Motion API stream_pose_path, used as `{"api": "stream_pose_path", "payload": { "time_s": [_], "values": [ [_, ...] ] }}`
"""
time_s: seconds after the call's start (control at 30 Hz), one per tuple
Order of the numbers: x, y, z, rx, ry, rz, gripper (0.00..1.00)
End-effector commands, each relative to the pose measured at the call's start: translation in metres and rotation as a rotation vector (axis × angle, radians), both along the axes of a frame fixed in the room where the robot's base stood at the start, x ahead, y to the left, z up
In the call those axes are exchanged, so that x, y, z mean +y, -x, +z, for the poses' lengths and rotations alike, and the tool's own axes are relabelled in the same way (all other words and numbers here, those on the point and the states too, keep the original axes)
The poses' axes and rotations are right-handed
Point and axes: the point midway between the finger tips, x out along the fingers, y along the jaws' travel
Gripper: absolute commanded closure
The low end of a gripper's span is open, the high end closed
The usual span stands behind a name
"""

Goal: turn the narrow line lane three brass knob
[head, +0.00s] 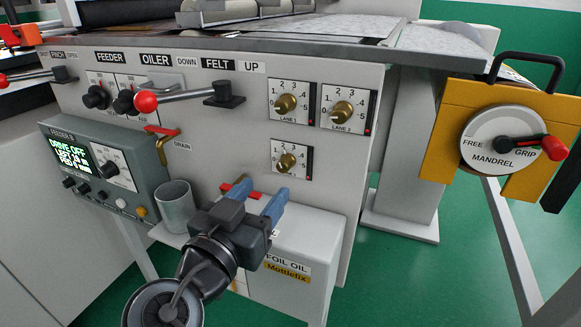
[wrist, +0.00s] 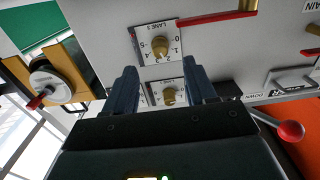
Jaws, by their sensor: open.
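The lane three brass knob (head: 287,161) sits on a white square dial plate (head: 304,173), below the lane one and lane two dials. In the wrist view, which is upside down, the knob (wrist: 159,50) shows above the fingertips, with "LANE 3" legible on its plate. Its pointer mark is too small to read surely. My gripper (head: 256,197) is open and empty, its two blue fingers pointing up toward the panel, below and left of the knob in the head view. In the wrist view my gripper (wrist: 163,75) has a clear gap between its fingers. Nothing visibly touches the knob.
Similar brass knobs for lane one (head: 286,104) and lane two (head: 343,111) sit close above. A red-handled brass drain tap (head: 162,146), a metal cup (head: 175,205) and the foil oil box (head: 290,250) are near my gripper. Red-balled levers (head: 146,102) project at left.

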Motion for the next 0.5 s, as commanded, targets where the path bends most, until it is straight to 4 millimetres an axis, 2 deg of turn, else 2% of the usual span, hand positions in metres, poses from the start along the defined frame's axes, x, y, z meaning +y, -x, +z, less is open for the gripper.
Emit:
{"api": "stream_pose_path", "payload": {
  "time_s": [0.17,0.5],
  "values": [
    [-0.006,-0.016,0.002,-0.002,-0.002,-0.008,0.44],
    [-0.023,-0.062,0.001,-0.002,-0.002,-0.005,0.44]
  ]
}}
